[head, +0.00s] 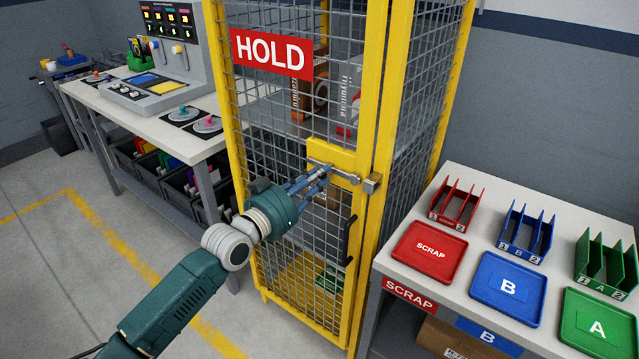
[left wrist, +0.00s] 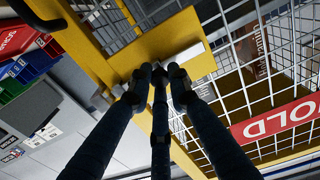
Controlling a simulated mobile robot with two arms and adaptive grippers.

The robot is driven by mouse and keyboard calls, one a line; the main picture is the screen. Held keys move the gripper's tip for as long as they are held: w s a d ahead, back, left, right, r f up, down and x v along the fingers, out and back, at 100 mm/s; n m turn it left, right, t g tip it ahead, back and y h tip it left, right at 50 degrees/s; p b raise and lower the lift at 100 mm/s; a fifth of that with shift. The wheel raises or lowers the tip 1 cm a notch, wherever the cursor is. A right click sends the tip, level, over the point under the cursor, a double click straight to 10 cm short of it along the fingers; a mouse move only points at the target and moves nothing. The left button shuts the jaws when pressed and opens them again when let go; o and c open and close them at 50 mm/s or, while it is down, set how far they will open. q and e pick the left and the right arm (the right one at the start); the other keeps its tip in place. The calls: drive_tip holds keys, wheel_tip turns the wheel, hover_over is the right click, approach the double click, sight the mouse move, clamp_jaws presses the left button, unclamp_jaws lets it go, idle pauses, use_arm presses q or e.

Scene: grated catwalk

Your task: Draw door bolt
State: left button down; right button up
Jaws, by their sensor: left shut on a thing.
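A yellow mesh cage door with a red HOLD sign (head: 271,54) stands in the middle of the head view. A grey metal door bolt (head: 346,177) lies across its yellow plate (head: 331,154). The bolt's right end reaches toward a grey keeper block (head: 372,183) on the frame post; I cannot tell whether it sits inside. My left gripper (head: 321,172) is shut on the bolt's handle, which the fingers mostly hide. In the left wrist view, the blue-black fingertips (left wrist: 157,78) close in front of the yellow plate (left wrist: 180,42). My right gripper is not in view.
A black door handle (head: 349,240) is below the bolt. A table (head: 464,179) with red, blue and green trays and racks stands close on the right. A workbench (head: 169,139) with a control console stands on the left. Boxes sit inside the cage.

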use_arm(q)
drive_tip(key=shift+w+a+r, duration=0.15)
drive_tip(key=shift+a+r, duration=0.15)
drive_tip(key=shift+r, duration=0.05)
drive_tip(key=c, duration=1.6)
unclamp_jaws()
drive_tip(key=shift+d, duration=0.1)
drive_tip(key=v, duration=1.2)
drive_tip(key=shift+f, duration=0.15)
